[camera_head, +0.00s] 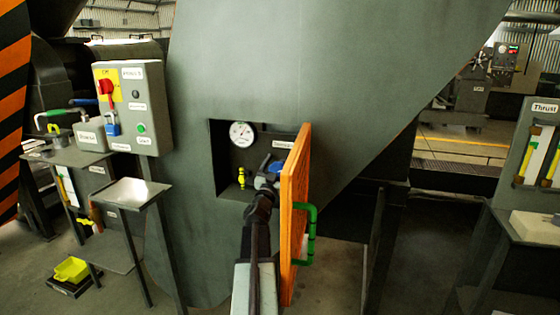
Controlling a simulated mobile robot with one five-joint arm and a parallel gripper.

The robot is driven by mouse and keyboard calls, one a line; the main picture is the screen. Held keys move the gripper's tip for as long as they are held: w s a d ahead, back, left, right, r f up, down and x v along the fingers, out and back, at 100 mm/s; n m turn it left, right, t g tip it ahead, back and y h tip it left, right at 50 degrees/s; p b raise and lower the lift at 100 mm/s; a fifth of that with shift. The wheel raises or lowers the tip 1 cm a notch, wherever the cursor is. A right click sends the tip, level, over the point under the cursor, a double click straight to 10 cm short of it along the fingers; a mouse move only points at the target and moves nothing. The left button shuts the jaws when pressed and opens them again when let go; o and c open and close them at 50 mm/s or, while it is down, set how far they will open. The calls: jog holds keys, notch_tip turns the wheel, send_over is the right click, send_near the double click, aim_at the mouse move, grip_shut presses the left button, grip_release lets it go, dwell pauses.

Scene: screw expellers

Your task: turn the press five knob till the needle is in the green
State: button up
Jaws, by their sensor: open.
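A round white gauge (241,134) is set in a square recess of the large grey-green machine body. Its dark needle shows, but the dial is too small to tell which zone it points in. A blue knob (275,166) sits inside the recess, lower right of the gauge, partly hidden by my gripper and the orange door. My gripper (266,180) is in front of the knob, open. I cannot tell whether its fingers are around the knob or touching it.
An orange door (294,215) with a green handle (311,235) stands open close along the right of my arm. A small yellow fitting (241,178) is low in the recess. A grey control box (134,108) with a red switch is at left, above a small stand (130,191).

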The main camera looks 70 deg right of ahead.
jog(key=shift+d, duration=0.15)
jog(key=shift+c, duration=0.3)
jog(key=c, duration=1)
jog(key=shift+w, duration=0.2)
jog(key=c, duration=0.3)
jog(key=shift+s, duration=0.2)
jog(key=shift+r, duration=0.1)
jog(key=shift+m, duration=0.5)
jog(key=m+g, duration=0.1)
jog(key=m, duration=0.1)
jog(key=m+g+p, duration=0.1)
jog(key=m, duration=0.1)
jog(key=m+g+y, duration=0.1)
jog(key=m, duration=0.1)
jog(key=shift+s+g, duration=0.3)
jog(key=shift+g, duration=0.1)
jog(key=shift+s+f+m+g+y+p, duration=0.15)
jog(key=shift+m+g+y+p, duration=0.25)
jog(key=shift+m, duration=0.8)
jog(key=shift+s+f+m+g+y+p, duration=0.15)
jog(key=shift+m+y+p, duration=0.35)
jog(key=shift+m, duration=0.7)
